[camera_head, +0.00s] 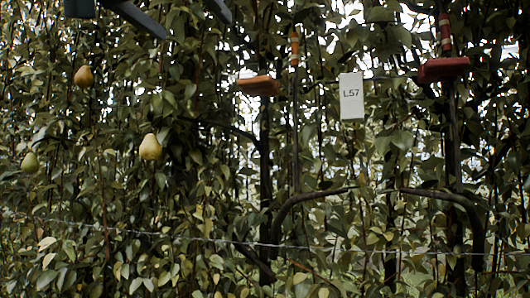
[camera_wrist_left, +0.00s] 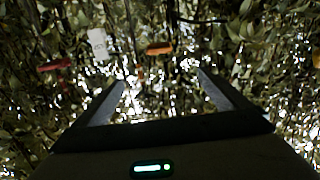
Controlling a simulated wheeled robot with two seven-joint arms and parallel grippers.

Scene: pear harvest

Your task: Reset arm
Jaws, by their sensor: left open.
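My left gripper (camera_head: 197,28) shows at the top left edge of the head view, cut off by the frame. In the left wrist view its two fingers (camera_wrist_left: 161,78) are spread apart with nothing between them. A brownish-yellow pear (camera_head: 84,76) hangs at the upper left of the head view, below and left of the gripper. A pale yellow pear (camera_head: 150,147) hangs lower, and a green pear (camera_head: 30,162) hangs near the left edge, partly among leaves. My right gripper is not in view.
Dense foliage fills the background. A thin wire (camera_head: 300,247) crosses low. Dark curved branches (camera_head: 420,192) stand at the right.

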